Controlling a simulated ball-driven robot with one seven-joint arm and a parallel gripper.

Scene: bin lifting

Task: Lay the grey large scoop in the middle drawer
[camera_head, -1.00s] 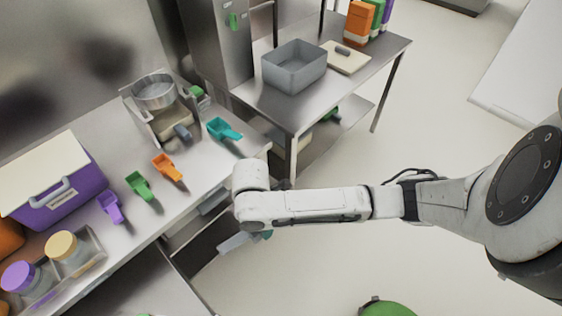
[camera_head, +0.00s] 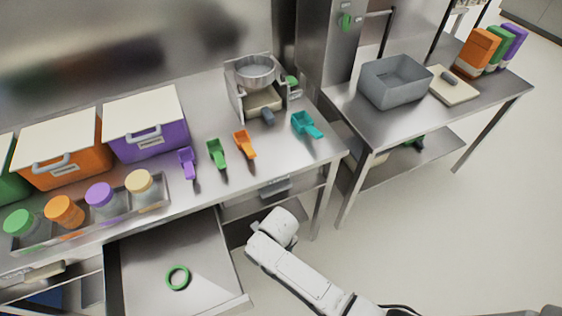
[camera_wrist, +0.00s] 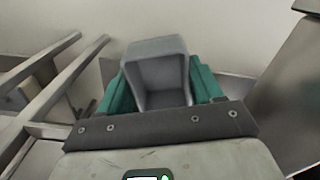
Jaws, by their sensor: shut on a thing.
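The grey large scoop (camera_wrist: 156,62) is in my gripper (camera_wrist: 162,88) in the wrist view, between two teal fingers shut on it. Its hollow bowl faces the wrist camera. In the head view my gripper and the scoop are hidden by the end of my arm, right of the open drawer and in front of the counter. An open drawer (camera_head: 205,242) stands out below the counter, with a green ring (camera_head: 177,278) lying in it.
Purple, green, orange and teal scoops (camera_head: 306,125) lie on the counter (camera_head: 215,205). A jar tray (camera_head: 160,195), lidded bins and a scale with a steel bowl (camera_head: 256,72) also stand there. A second table with a grey bin (camera_head: 395,80) is at right. Floor right of my arm is clear.

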